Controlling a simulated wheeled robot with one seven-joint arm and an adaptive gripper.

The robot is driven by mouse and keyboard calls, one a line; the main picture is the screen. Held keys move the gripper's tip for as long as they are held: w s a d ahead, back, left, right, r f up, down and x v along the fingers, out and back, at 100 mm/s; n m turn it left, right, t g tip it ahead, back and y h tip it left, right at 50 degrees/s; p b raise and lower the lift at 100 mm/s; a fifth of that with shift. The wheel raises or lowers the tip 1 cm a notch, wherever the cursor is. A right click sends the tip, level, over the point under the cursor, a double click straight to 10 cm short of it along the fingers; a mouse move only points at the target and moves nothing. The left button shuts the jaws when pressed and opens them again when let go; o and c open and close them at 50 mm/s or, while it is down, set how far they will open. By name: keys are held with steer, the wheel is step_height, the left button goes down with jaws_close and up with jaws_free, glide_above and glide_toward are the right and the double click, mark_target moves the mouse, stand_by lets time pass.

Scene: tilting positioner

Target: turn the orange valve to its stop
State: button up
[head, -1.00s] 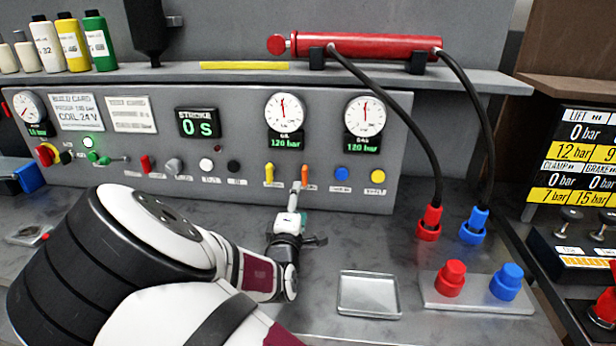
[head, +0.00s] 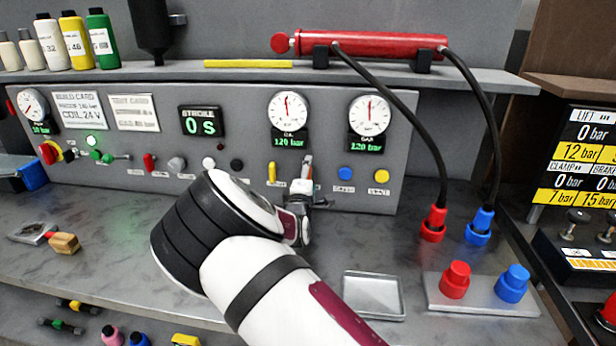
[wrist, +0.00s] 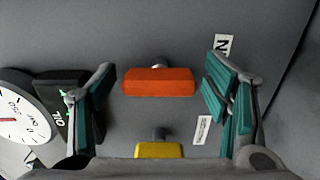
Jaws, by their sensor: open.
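The orange valve (wrist: 158,82) is a bar-shaped handle on the grey panel. In the wrist view it lies crosswise between my gripper's open fingers, with a gap on both sides. In the head view my gripper (head: 305,188) is at the panel in front of the valve and hides most of it. The gripper (wrist: 160,98) is open and holds nothing. The yellow valve (wrist: 159,150) is beside the orange one, at the bottom of the wrist view; it also shows left of the gripper in the head view (head: 272,172).
Two dial gauges (head: 289,110) above the valves read 120 bar. A blue button (head: 345,173) and a yellow button (head: 382,176) are to the right. A metal tray (head: 374,295) lies on the bench. Black hoses (head: 432,140) hang at the right.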

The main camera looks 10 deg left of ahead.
steer(key=shift+c, duration=0.2)
steer(key=c, duration=1.1)
steer(key=m, duration=0.4)
steer(key=shift+m, duration=0.4)
steer(key=m+b, duration=0.1)
steer(key=m, duration=0.3)
steer(key=shift+m, duration=0.3)
steer(key=m+b, duration=0.1)
steer(key=m, duration=0.3)
steer(key=shift+w, duration=0.1)
steer(key=shift+m+b, duration=0.45)
steer(key=shift+m, duration=1.75)
